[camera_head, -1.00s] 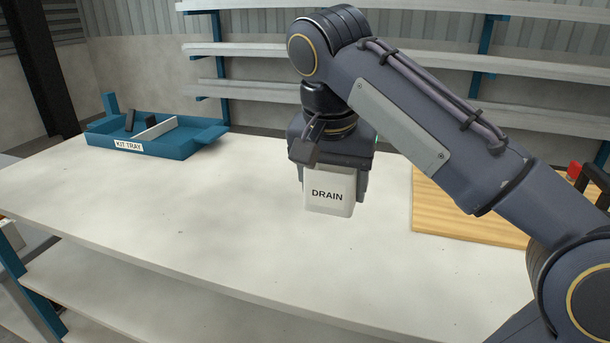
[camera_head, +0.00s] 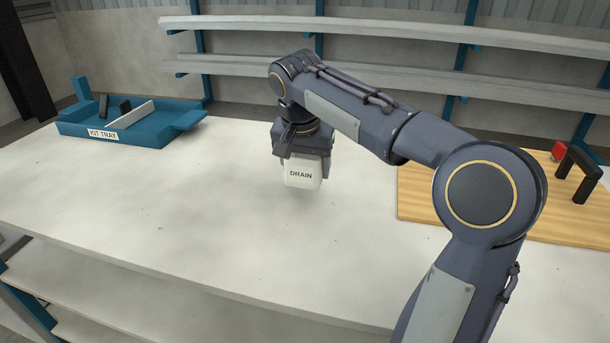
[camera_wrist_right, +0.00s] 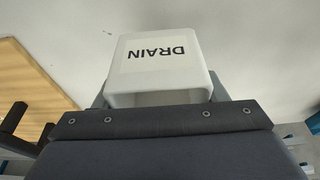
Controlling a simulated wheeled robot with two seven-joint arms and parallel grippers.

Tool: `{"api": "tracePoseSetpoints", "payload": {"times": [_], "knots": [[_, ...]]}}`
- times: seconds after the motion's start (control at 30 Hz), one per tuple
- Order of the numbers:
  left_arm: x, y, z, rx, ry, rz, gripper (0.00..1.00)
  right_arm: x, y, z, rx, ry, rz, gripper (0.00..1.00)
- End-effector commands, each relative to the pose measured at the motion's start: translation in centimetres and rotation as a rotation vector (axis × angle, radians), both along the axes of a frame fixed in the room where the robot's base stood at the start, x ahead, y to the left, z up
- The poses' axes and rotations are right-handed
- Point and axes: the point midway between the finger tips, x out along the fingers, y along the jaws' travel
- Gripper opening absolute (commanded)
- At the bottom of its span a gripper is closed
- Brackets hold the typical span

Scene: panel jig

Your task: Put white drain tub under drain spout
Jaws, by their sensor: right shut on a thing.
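The white drain tub (camera_head: 303,173), marked DRAIN, is held in my right gripper (camera_head: 302,160) over the middle of the table. It also shows in the right wrist view (camera_wrist_right: 160,62), between the two fingers, with the lettering upside down there. The right gripper is shut on the tub and points down. The tub appears to hang a little above the table top; the exact gap is hard to tell. I cannot make out a drain spout in these frames. My left gripper is not in view.
The white table (camera_head: 180,215) is clear around the tub. A blue kit tray (camera_head: 150,133) stands at the far left. A wooden board (camera_head: 415,205) lies at right, with a black bracket (camera_head: 580,170) and a red piece (camera_head: 558,151). Shelves (camera_head: 400,68) line the back wall.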

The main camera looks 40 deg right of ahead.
Motion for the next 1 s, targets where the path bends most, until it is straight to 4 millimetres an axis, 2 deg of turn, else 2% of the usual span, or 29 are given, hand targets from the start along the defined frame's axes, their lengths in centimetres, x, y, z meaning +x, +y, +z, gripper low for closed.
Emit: {"api": "tracePoseSetpoints", "payload": {"times": [0.17,0.3,0.37,0.77,0.8,0.93,1.0], "knots": [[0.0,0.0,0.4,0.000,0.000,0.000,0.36,1.0,-0.6,-1.4,0.000,0.003,-0.001,0.43],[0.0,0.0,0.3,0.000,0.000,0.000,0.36,0.9,-0.5,-3.6,-0.001,0.001,-0.001,0.43],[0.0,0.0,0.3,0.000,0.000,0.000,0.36,0.9,-0.5,-4.0,0.000,0.001,-0.001,0.43],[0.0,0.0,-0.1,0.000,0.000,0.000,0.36,0.9,-0.5,-4.6,0.000,-0.002,-0.001,0.43],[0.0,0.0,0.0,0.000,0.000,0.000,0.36,0.9,-0.5,-4.6,0.000,-0.002,-0.001,0.68],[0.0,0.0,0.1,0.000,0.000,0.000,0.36,0.9,-0.5,-4.5,0.000,-0.002,-0.001,0.85],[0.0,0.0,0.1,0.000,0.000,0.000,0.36,0.9,-0.5,-4.5,0.000,-0.002,-0.001,0.87]]}}
